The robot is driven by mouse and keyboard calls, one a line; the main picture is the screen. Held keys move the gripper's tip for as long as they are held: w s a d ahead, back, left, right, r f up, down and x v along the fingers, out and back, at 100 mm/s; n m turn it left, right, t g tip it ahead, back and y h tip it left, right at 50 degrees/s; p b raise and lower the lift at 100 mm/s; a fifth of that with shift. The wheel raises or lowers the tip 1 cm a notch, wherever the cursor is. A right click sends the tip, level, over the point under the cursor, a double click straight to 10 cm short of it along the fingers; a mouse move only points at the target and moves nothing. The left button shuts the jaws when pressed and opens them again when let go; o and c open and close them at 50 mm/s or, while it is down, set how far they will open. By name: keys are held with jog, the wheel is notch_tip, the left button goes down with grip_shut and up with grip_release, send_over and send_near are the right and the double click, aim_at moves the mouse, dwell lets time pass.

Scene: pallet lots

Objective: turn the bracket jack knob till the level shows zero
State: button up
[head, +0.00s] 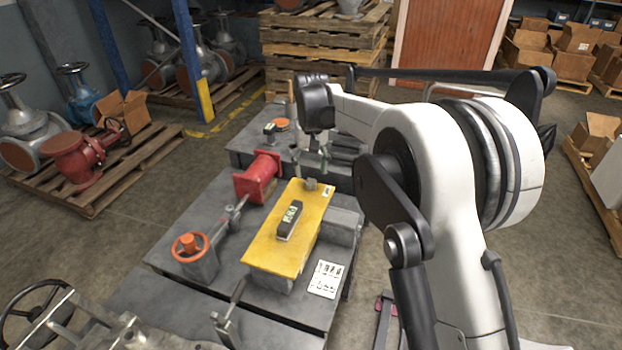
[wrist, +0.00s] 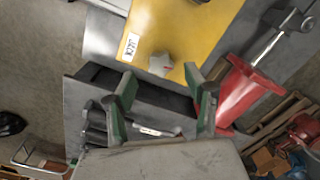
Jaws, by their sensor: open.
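A small grey lobed jack knob (head: 311,184) stands at the plate's far end, beside a white label. The wrist view shows the knob (wrist: 160,64) next to the label reading JACK (wrist: 131,46). My gripper (wrist: 160,78) is open and empty, its green-padded fingers apart. The knob appears just beyond the fingertips, between them in the picture; I see no contact. My gripper (head: 310,158) hangs by the plate's far end.
A red flanged pipe piece (head: 258,178) is close left of the plate. An orange handwheel (head: 190,247) stands at the front left. Another small level (head: 270,128) and an orange disc (head: 281,123) are on the far table. A printed sheet (head: 325,280) lies at the front.

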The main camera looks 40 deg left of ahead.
aim_at(311, 182)
notch_tip(311, 182, up, 7)
dwell(0.3)
dwell(0.5)
